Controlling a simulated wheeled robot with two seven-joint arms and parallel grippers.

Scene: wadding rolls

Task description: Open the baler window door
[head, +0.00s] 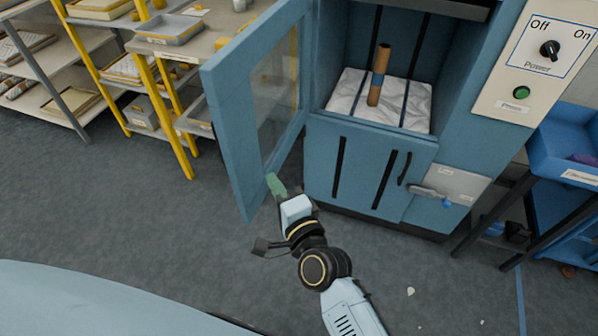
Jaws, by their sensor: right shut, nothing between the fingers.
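The baler window door (238,110) is a blue frame with a clear pane. It stands swung open to the left of the blue baler (370,165), hinged at the chamber's left side. Inside the open chamber a brown roll with a blue band (376,88) stands on white marbled material (350,95) with dark straps. My right gripper (275,184) is shut and empty, with green fingertips at the door's lower edge. I cannot tell whether they touch it. My left gripper is not in view.
A lower blue door (362,170) with a handle and a latch plate (449,190) is closed. A power switch panel (537,62) is at upper right. A blue bin (565,145) stands at right, and yellow-post shelves (160,75) stand at left. The floor at left is clear.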

